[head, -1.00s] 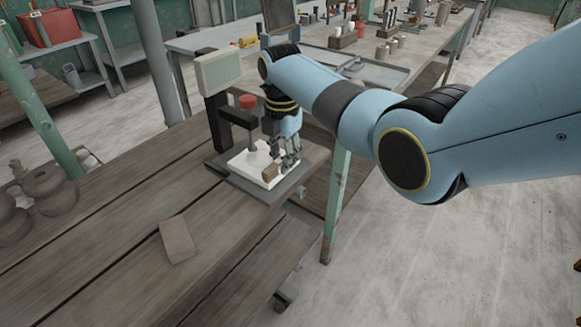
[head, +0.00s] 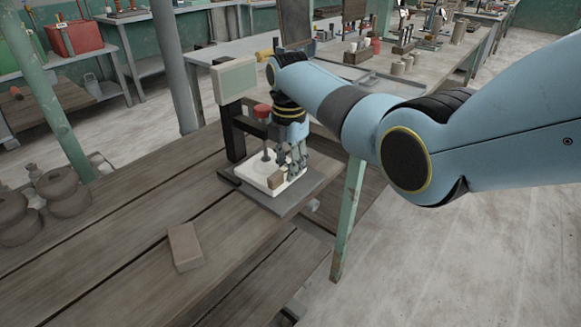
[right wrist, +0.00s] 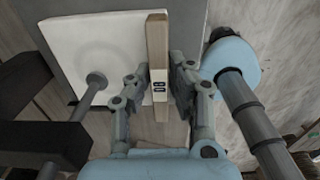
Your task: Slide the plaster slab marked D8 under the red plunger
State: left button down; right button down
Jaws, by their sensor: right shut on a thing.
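The white plaster slab (head: 257,173) lies on the grey base of the press (head: 270,203). It also shows in the right wrist view (right wrist: 75,32), with a faint ring on its face. A wooden strip (right wrist: 157,40) along its edge bears a dark label that reads as D8 turned sideways. My right gripper (right wrist: 158,82) is shut on this strip, one finger on each side. The red plunger (head: 263,110) stands over the slab. Its round grey foot (right wrist: 96,80) is seen over the slab's face, near one edge; the gap cannot be told. My left gripper is not in view.
The press has a dark post and a pale display (head: 235,81) behind the slab. A brown block (head: 185,247) lies on the wooden bench (head: 110,262) in front. Brown pots (head: 60,190) stand at the left. The bench between is clear.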

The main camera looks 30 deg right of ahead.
jog(key=shift+w+a, duration=0.15)
jog(key=shift+w, duration=0.2)
jog(key=c, duration=1.1)
grip_release()
jog(key=shift+c, duration=0.2)
jog(key=shift+f, duration=0.1)
